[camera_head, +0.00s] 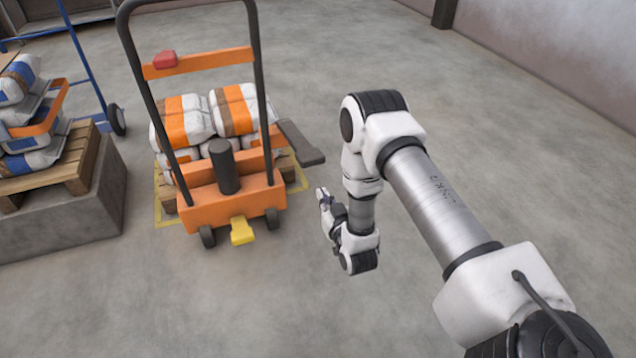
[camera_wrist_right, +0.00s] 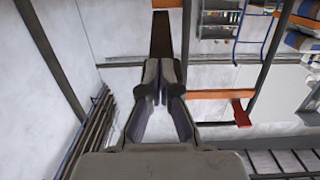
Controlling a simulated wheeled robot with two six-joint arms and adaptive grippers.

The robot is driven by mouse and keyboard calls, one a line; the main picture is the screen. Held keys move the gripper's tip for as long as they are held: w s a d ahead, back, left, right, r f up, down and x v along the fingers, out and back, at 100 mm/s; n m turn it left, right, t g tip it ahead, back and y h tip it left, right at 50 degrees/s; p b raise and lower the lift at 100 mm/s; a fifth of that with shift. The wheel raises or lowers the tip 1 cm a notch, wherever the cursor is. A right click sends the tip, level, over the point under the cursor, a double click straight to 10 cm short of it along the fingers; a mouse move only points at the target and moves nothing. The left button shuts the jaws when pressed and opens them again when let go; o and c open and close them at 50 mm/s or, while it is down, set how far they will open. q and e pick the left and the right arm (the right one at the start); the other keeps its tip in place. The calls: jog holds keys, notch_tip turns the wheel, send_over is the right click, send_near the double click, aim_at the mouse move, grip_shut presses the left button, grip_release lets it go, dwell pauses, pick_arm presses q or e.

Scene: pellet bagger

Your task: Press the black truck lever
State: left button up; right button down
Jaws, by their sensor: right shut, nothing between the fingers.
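The truck (camera_head: 230,200) is orange with a tall dark handle frame. The black lever (camera_head: 303,145) sticks out from its right side, ending in a flat dark block. My right gripper (camera_head: 322,195) is below and slightly right of the lever's end, apart from it in the head view. In the right wrist view the gripper (camera_wrist_right: 163,65) is shut with nothing between its fingers. A dark bar (camera_wrist_right: 161,35) shows just past the fingertips; I cannot tell for sure whether it is the lever, or whether they touch. My left gripper is not in view.
A yellow pedal (camera_head: 242,231) is at the truck's front. White and orange bags (camera_head: 183,120) lie behind it. A red part (camera_head: 165,60) sits on the orange crossbar. A pallet of bags (camera_head: 62,170) on a concrete block is left.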

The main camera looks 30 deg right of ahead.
jog(key=v, duration=0.3)
jog(key=shift+s+a+r+p, duration=0.1)
jog(key=shift+s+p, duration=0.2)
jog(key=shift+s, duration=0.1)
dwell(0.9)
